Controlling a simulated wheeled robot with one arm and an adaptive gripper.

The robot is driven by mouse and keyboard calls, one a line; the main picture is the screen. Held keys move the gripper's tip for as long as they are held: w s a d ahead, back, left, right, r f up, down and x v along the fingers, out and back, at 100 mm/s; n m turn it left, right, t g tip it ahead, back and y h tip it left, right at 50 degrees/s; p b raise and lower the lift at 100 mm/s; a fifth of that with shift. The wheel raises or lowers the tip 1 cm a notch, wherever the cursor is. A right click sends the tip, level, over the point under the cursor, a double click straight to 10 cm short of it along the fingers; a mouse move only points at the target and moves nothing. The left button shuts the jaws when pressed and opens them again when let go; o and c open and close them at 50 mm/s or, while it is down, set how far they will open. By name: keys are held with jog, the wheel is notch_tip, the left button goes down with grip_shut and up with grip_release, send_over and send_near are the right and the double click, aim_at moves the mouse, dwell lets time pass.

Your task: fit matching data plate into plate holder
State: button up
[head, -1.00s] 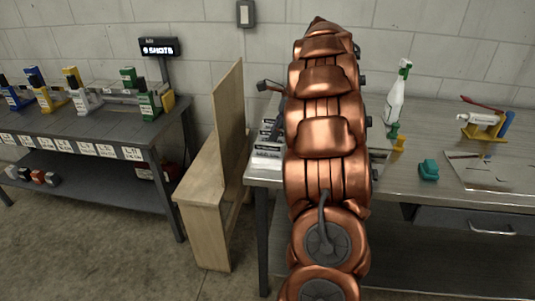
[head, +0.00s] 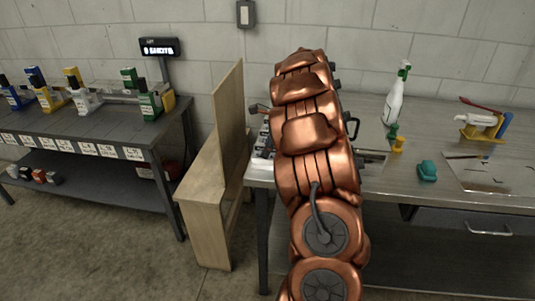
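My copper-coloured arm rises over the left part of the right-hand workbench (head: 440,187) in the head view. It covers that part of the bench. My gripper is hidden behind the arm, so I cannot see its fingers or whether it holds anything. A few small pale, plate-like pieces (head: 264,140) show just left of the arm at the bench's left end. They are too small and too covered to read or to tell apart as data plates or holder.
Further left is a labelled table (head: 115,130) with coloured devices.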

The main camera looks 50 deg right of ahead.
grip_shut()
jog(key=shift+r, duration=0.1)
dwell(0.5)
jog(key=shift+w+r, duration=0.1)
jog(key=shift+r, duration=0.35)
jog(key=shift+r+b, duration=0.5)
jog(key=shift+r, duration=0.75)
jog(key=s+a+b, duration=0.1)
jog(key=s, duration=0.7)
jog(key=s+a+r+b, duration=0.1)
jog(key=s+a+b, duration=0.1)
jog(key=s, duration=0.5)
jog(key=shift+s+a+r, duration=0.25)
jog(key=shift+s+a, duration=0.05)
jog(key=shift+s, duration=0.1)
jog(key=shift+s+a, duration=0.1)
